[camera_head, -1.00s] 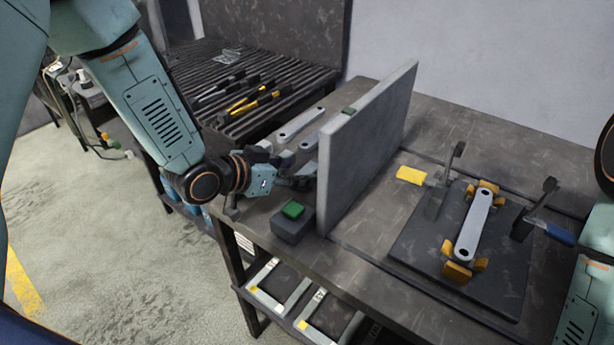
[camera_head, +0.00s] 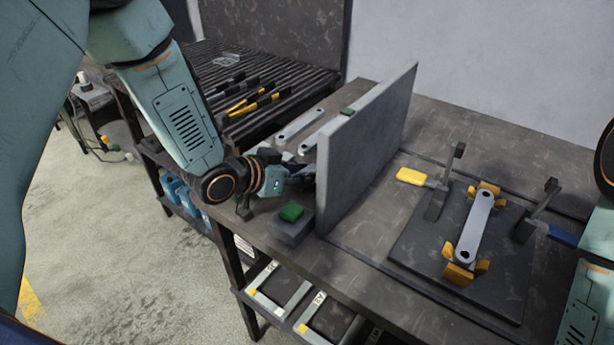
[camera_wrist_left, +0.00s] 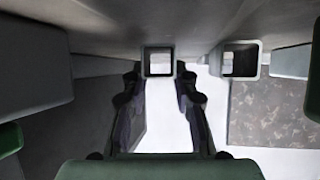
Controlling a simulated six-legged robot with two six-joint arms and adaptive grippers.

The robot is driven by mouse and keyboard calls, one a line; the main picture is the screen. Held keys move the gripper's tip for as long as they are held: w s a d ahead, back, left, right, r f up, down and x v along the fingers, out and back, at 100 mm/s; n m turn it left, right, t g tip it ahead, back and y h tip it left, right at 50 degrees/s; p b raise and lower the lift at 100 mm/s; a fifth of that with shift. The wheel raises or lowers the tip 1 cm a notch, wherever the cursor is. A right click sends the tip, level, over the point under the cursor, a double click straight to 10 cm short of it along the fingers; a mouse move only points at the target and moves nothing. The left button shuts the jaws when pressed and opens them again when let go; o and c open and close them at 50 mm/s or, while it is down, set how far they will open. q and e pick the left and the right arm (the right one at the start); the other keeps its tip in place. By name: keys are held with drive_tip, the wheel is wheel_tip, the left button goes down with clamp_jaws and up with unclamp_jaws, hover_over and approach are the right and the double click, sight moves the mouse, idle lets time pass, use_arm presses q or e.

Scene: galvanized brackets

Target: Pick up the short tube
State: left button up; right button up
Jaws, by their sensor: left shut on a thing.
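My left gripper (camera_head: 303,172) is low over the bench, beside the upright grey panel. In the left wrist view its two dark fingers (camera_wrist_left: 160,88) stand on either side of the open square end of a grey tube (camera_wrist_left: 157,61), which I take as the short tube. The gripper is shut on it. A second square tube end (camera_wrist_left: 240,60) shows just to the right, apart from the fingers. In the head view a light grey bar (camera_head: 300,125) lies behind the gripper; the gripper and panel hide much of the held tube. My right gripper is out of view.
The upright panel (camera_head: 368,150) splits the bench close to the gripper. A box with a green top (camera_head: 291,212) stands in front. Right of the panel, a dark fixture plate (camera_head: 420,250) holds another bar (camera_head: 474,228) between yellow blocks and clamps. A ribbed rack (camera_head: 300,84) is behind.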

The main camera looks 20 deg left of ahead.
use_arm(q)
drive_tip(key=shift+s, duration=0.1)
clamp_jaws()
drive_tip(key=shift+r, duration=0.1)
